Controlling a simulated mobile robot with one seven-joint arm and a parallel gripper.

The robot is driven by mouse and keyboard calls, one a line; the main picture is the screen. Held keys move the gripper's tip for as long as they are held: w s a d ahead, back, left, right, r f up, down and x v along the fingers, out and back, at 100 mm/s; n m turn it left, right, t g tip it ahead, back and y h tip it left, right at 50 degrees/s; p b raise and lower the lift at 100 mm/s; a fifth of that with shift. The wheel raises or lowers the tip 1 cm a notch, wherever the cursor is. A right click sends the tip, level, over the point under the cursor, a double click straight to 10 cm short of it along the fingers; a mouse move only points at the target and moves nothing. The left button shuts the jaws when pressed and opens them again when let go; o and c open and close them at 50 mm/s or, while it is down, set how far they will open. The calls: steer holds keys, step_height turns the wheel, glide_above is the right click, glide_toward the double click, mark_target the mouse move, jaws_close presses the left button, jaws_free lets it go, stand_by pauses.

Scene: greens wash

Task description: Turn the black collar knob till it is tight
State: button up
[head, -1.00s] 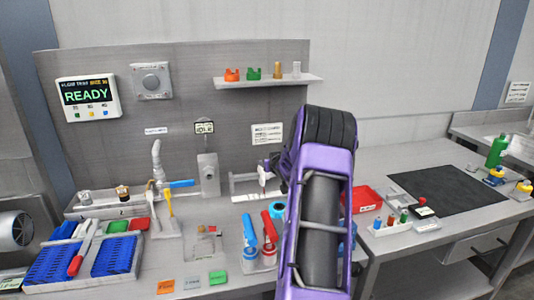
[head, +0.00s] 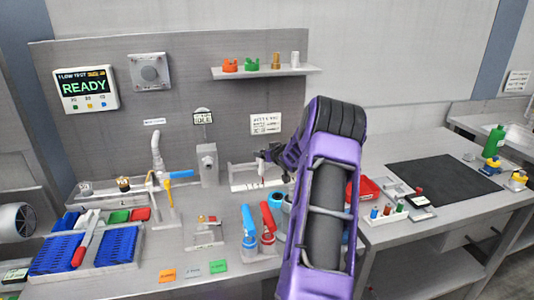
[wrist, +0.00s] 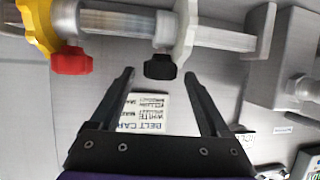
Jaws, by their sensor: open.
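The black collar knob (wrist: 160,67) hangs from a white collar (wrist: 186,35) on a grey horizontal rod (wrist: 118,24) in the wrist view. My gripper (wrist: 160,75) is open. Its two dark fingertips stand apart on either side of the knob, with visible gaps. In the wrist view the knob lies at about the level of the fingertips; whether it is between them in depth I cannot tell. In the head view my gripper (head: 268,155) is at the rod fixture by the back panel. The knob cannot be made out there.
A red knob (wrist: 71,60) on a yellow part sits left along the rod. A grey block (wrist: 285,60) is at the right. A printed card (wrist: 148,113) is on the panel. Red and blue-handled tools (head: 267,222) stand on the bench below my arm.

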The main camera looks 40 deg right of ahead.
steer(key=shift+s, duration=0.1)
steer(key=v, duration=1.7)
steer(key=shift+a, duration=0.15)
